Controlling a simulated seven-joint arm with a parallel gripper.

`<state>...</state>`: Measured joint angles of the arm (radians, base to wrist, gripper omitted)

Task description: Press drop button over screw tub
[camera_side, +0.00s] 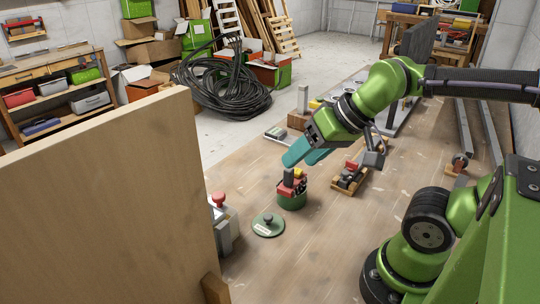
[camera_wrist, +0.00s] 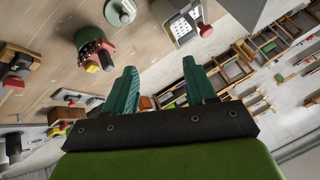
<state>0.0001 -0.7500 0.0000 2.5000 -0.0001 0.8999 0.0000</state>
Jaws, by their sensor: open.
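My gripper (camera_side: 304,155) has two teal fingers and is open and empty. It hangs above the workbench, just above and behind a dark green tub (camera_side: 291,201) holding red, yellow and dark pieces. In the wrist view my gripper (camera_wrist: 159,66) shows its fingers apart, with the tub (camera_wrist: 92,40) to the upper left. A red mushroom button (camera_side: 218,198) stands on a grey box at the panel's edge, partly hidden by the panel. It also shows in the wrist view (camera_wrist: 205,30), at the upper right. I cannot tell which container is the screw tub.
A wooden block with red and dark parts (camera_side: 350,177) stands right of the tub. A tall wooden panel (camera_side: 110,200) blocks the left. Bare bench lies in front.

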